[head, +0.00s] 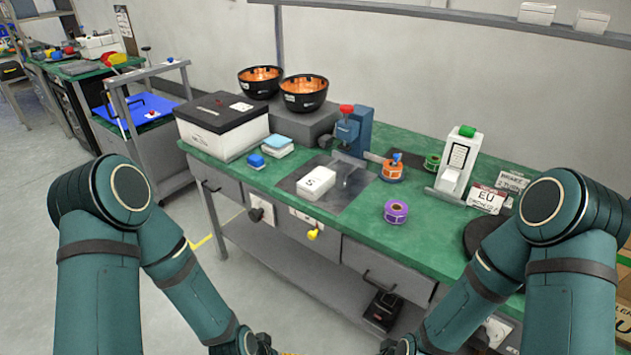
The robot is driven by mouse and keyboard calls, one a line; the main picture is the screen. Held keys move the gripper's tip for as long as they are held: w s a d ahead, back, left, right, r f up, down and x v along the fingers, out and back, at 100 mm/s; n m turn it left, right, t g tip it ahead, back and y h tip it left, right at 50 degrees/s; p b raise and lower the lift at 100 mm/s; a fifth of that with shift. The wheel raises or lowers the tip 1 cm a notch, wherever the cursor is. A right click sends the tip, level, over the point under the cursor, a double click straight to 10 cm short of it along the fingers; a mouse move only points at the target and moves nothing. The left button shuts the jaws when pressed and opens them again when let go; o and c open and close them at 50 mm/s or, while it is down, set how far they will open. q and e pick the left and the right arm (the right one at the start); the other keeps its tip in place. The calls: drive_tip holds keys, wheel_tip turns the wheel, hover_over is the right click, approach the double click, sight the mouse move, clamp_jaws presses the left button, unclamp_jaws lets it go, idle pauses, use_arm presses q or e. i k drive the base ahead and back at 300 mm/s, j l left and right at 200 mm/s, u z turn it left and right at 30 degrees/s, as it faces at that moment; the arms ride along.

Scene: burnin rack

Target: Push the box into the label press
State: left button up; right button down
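A small white box (316,184) marked with an S lies flat on a dark grey mat (352,207) on the green workbench. Behind it and to its right stands a blue press-like device (353,132) with a red knob on top, which looks like the label press. A visible gap separates the box from it. My two arms come in from the lower left and lower right. Their wrists reach the bottom edge in front of the bench, well away from the box. The gripper fingers are cut off below the picture.
Orange (392,168) and purple (396,211) label rolls lie right of the mat. A white dispenser (457,165) stands farther right.

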sight(317, 183)
drive_tip(key=i+j, duration=0.2)
drive_tip(key=j, duration=0.2)
drive_tip(key=i+j, duration=0.2)
drive_tip(key=j, duration=0.15)
drive_tip(key=i+j, duration=0.2)
drive_tip(key=j, duration=0.2)
drive_tip(key=i+j+z, duration=0.1)
drive_tip(key=i+j, duration=0.15)
drive_tip(key=j, duration=0.1)
